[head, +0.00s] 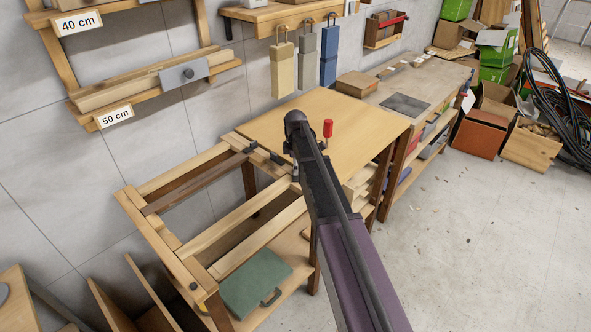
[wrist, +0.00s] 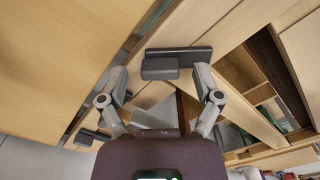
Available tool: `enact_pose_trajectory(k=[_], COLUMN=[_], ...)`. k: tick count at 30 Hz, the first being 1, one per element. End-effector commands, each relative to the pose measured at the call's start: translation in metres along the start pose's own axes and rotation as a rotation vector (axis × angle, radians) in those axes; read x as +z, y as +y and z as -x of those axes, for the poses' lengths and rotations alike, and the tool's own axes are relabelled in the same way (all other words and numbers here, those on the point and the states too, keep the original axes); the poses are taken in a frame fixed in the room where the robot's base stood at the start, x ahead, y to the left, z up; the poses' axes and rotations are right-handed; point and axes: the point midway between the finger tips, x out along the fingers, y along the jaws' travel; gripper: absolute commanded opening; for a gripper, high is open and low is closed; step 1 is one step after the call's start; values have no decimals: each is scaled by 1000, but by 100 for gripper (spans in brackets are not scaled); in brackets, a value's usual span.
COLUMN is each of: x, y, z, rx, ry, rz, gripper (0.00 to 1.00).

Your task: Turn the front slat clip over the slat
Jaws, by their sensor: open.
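A dark grey clip shows in the wrist view as a short block (wrist: 160,68) beside a longer bar (wrist: 182,55), on pale wood. The block lies between and just beyond the tips of my gripper (wrist: 162,75), whose two fingers are spread and hold nothing. I cannot tell whether a fingertip touches it. In the head view, small dark clips (head: 277,158) sit where the slat frame (head: 152,234) meets the bench top. Pale slats (head: 240,216) and a brown slat (head: 196,183) span this frame. My arm hides most of the gripper and the nearest clip there.
The bench top (head: 345,112) is bare beside a red handle (head: 327,129). A green case (head: 255,278) lies on the lower shelf. A rack with slats (head: 140,85) hangs on the wall. A coiled hose (head: 560,105) and boxes stand far right. The floor at right is open.

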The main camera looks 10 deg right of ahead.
Motion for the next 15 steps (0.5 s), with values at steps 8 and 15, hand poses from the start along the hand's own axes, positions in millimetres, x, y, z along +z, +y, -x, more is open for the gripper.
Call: enact_pose_trajectory(k=[8,15], x=[0,0], y=[0,0], z=[-1,-1], rx=[0,0], ry=[0,0], rz=[0,0], gripper=[83,41])
